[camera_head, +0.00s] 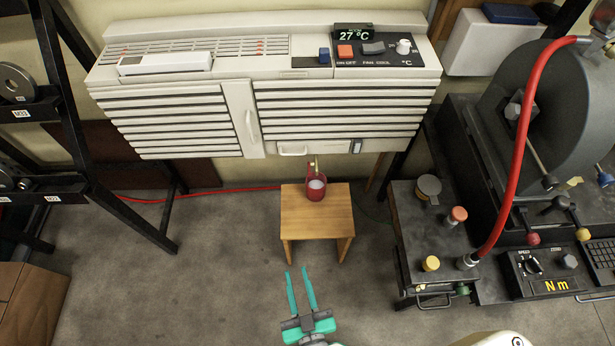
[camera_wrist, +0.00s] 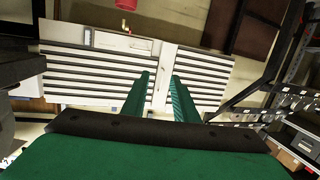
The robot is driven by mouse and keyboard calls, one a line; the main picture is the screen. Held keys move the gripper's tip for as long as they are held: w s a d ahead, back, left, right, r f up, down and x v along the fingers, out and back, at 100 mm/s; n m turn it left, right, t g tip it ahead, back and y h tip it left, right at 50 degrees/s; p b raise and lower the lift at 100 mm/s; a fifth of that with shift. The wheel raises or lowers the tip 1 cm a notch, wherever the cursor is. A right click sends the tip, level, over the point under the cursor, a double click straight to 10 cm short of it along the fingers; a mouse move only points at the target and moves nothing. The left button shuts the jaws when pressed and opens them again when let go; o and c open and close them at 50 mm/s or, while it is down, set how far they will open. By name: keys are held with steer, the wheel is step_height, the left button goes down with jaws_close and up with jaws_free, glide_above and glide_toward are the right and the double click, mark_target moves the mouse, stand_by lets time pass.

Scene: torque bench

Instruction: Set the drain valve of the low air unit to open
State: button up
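The low air unit (camera_head: 255,85) is a wide beige slatted box on the wall, with a 27 °C display. It appears upside down in the wrist view (camera_wrist: 90,75). A small yellow-green part (camera_head: 316,163), possibly the drain valve, hangs below its underside, just above a red cup (camera_head: 316,190); its setting is too small to read. The cup also shows at the top edge of the wrist view (camera_wrist: 126,4). My gripper (camera_head: 297,270) has two teal fingers apart, with nothing between them. It is in front of and below the stool, away from the unit; its fingers also show in the wrist view (camera_wrist: 161,76).
A wooden stool (camera_head: 318,225) holds the cup. A black rack (camera_head: 85,130) stands at left. A dark bench (camera_head: 415,235) with knobs, a machine and a red hose (camera_head: 525,130) fills the right. A red line runs along the floor behind. Grey floor (camera_head: 205,270) is clear left of my gripper.

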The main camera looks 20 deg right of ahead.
steer(key=w+d+f+m+h, duration=0.1)
steer(key=w+d+f, duration=0.2)
steer(key=w, duration=0.3)
steer(key=w+d+f+h, duration=0.1)
steer(key=w+d+f, duration=0.25)
steer(key=w, duration=0.25)
steer(key=m+t+h, duration=0.1)
steer(key=m+h, duration=0.1)
glide_toward(309, 175)
steer(key=shift+x, duration=4.45)
jaws_close()
